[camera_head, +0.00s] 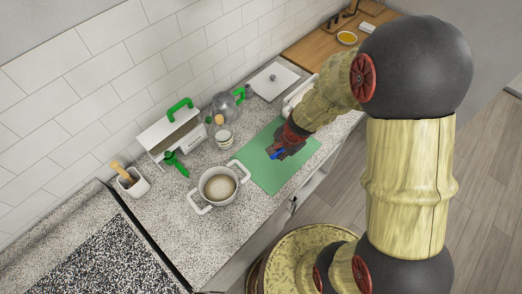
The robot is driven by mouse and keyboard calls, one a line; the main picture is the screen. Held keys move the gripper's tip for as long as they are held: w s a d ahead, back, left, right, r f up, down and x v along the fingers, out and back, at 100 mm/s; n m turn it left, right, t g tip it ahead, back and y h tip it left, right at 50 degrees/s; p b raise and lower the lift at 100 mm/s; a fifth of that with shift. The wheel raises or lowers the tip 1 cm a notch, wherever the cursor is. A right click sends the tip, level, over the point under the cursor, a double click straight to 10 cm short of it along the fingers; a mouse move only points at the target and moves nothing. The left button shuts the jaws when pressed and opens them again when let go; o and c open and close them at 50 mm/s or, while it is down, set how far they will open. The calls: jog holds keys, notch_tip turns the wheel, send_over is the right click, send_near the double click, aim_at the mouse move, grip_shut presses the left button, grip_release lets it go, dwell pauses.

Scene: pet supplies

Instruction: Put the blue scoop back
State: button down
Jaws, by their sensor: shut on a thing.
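My gripper (284,147) is over the green mat (257,171) at the end of my arm. It is shut on the blue scoop, and a small blue part of the scoop (276,154) shows at the fingertips. The rest of the scoop is hidden by the gripper. I cannot tell whether the scoop touches the mat or hangs just above it.
A white two-handled pot (201,192) with pale contents stands left of the mat. Behind are a white box (157,133) with a green handle, a green tool (177,165), a jar (224,138) and a kettle (223,104). A utensil cup (134,186) is at left.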

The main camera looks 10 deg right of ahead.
jog(key=w+a+f, duration=0.1)
jog(key=w+f, duration=0.1)
jog(key=w+a+f, duration=0.3)
jog(key=w+f, duration=0.1)
jog(key=shift+w+a+f, duration=0.3)
jog(key=shift+w+f, duration=0.05)
jog(key=shift+f, duration=0.05)
jog(key=shift+b+x, duration=0.7)
jog(key=shift+x, duration=1.3)
jog(key=shift+s+d+f, duration=0.1)
jog(key=shift+s, duration=0.05)
jog(key=shift+f, duration=0.15)
jog(key=c, duration=1.8)
grip_release()
jog(key=shift+c, duration=0.2)
jog(key=shift+o, duration=0.5)
